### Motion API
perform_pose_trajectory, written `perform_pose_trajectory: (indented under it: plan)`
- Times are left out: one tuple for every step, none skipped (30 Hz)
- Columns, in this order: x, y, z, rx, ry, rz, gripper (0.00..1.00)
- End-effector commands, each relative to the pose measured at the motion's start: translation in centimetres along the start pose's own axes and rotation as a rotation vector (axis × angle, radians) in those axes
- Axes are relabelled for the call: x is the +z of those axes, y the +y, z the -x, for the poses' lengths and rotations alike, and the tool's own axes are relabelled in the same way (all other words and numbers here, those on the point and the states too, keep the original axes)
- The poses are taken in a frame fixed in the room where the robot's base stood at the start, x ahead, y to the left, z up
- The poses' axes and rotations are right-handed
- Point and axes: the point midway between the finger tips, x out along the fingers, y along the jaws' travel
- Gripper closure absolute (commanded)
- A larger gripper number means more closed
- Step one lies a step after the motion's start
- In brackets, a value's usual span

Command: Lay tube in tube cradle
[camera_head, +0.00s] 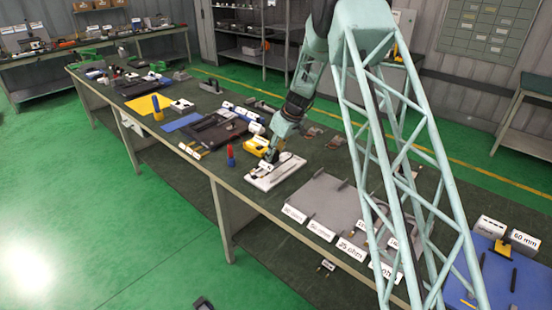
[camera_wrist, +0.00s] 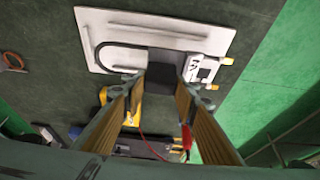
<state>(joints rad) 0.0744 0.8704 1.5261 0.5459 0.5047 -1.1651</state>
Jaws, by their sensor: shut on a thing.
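A white plate (camera_wrist: 203,24) lies on the dark bench top; it also shows in the head view (camera_head: 275,176). A thin dark bent tube (camera_wrist: 99,54) shows over its left part in the wrist view, with its U-bend to the left. Its legs run right toward my gripper (camera_wrist: 160,84), whose jaws are shut over the plate's near edge. A dark block-like patch fills the gap between the fingertips and hides the tube's right part. I cannot tell whether the tube touches the plate. A white fixture (camera_wrist: 202,70) with yellow ends sits at the plate's right. In the head view my gripper (camera_head: 268,162) is at the plate.
A grey tray (camera_head: 325,200) with ohm labels lies to the right of the plate. A yellow item (camera_head: 257,146) and a red and blue upright item (camera_head: 231,155) stand close by on the left. A blue mat (camera_head: 515,280) with a 60 mm label is at the far right.

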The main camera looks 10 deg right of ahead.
Motion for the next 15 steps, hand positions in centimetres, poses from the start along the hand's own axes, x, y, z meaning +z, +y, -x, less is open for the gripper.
perform_pose_trajectory:
  plan:
    - [-0.1, 0.6, -0.1, 0.000, 0.000, 0.000, 0.87]
    - [-0.1, 0.8, -0.1, -0.001, 0.000, 0.000, 0.87]
    - [-0.1, 1.1, -0.2, -0.001, -0.001, 0.001, 0.87]
    - [-0.1, 1.2, -0.2, 0.000, -0.001, 0.001, 0.87]
    - [-0.2, 1.4, -0.2, 0.000, -0.001, 0.001, 0.87]
    - [-0.2, 1.5, -0.2, 0.000, 0.000, 0.001, 0.87]
    - [-0.2, 1.6, -0.2, 0.000, 0.000, 0.001, 0.87]
    - [-0.2, 1.6, -0.2, 0.000, 0.000, 0.001, 0.87]
    - [-0.2, 1.6, -0.2, 0.000, 0.000, 0.001, 0.87]
    - [-0.2, 1.6, -0.2, 0.000, 0.000, 0.001, 0.87]
    - [-0.2, 1.6, -0.2, 0.000, 0.000, 0.001, 0.87]
    - [-0.2, 1.6, -0.2, 0.000, 0.000, 0.001, 0.87]
    - [-0.2, 1.6, -0.2, 0.000, 0.000, 0.001, 0.87]
    - [-0.2, 1.6, -0.2, 0.000, 0.000, 0.001, 0.87]
    - [-0.2, 1.6, -0.2, 0.000, 0.000, 0.001, 0.87]
